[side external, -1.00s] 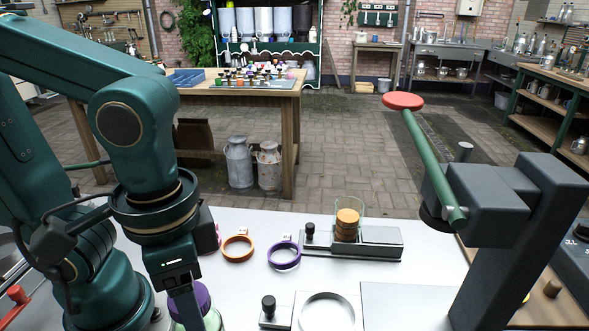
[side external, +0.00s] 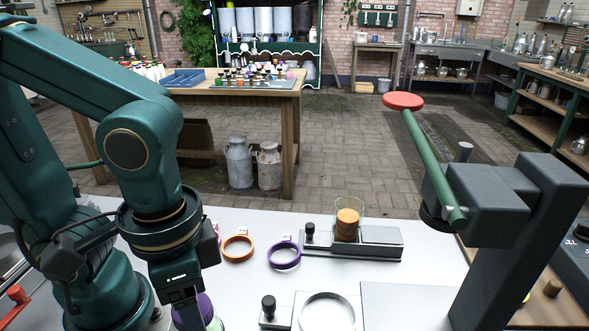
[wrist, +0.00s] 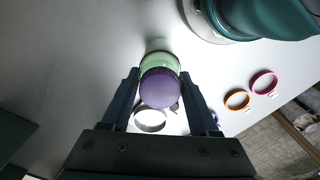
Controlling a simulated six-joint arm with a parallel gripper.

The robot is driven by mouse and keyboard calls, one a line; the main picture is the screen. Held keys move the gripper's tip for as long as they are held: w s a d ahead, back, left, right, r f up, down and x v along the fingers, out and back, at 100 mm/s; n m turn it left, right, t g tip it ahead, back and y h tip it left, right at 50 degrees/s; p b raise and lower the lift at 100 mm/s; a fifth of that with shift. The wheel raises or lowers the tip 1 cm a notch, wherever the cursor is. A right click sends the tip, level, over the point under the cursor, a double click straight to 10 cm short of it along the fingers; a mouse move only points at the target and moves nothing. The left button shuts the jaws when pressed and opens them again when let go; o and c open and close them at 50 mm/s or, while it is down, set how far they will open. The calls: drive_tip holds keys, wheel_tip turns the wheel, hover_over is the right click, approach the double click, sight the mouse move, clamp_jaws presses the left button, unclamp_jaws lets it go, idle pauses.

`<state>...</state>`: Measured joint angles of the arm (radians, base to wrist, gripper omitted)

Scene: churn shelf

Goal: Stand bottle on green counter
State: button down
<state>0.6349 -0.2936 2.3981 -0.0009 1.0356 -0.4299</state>
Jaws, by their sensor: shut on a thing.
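The bottle has a purple cap (wrist: 160,89) and a pale green body (wrist: 158,62). In the wrist view it sits between the two fingers of my gripper (wrist: 159,78), which is shut on it near the cap. In the side view the purple cap (side external: 205,306) shows only in part behind my gripper (side external: 188,300), at the bottom edge. The bottle's base is hidden there, so I cannot tell whether it touches the pale worktop (side external: 240,290). I cannot clearly pick out a green counter in either view.
An orange ring (side external: 238,248) and a purple ring (side external: 284,256) lie on the worktop. A grey stand (side external: 380,238) holds a glass with orange contents (side external: 347,225). A metal ring plate (side external: 327,312) lies in front. A press with a green lever (side external: 430,165) stands at right.

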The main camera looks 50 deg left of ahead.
drive_tip(key=shift+f, duration=0.35)
idle(0.4)
drive_tip(key=shift+c, duration=0.3)
unclamp_jaws()
drive_tip(key=shift+c, duration=1.1)
drive_tip(key=shift+r, duration=4)
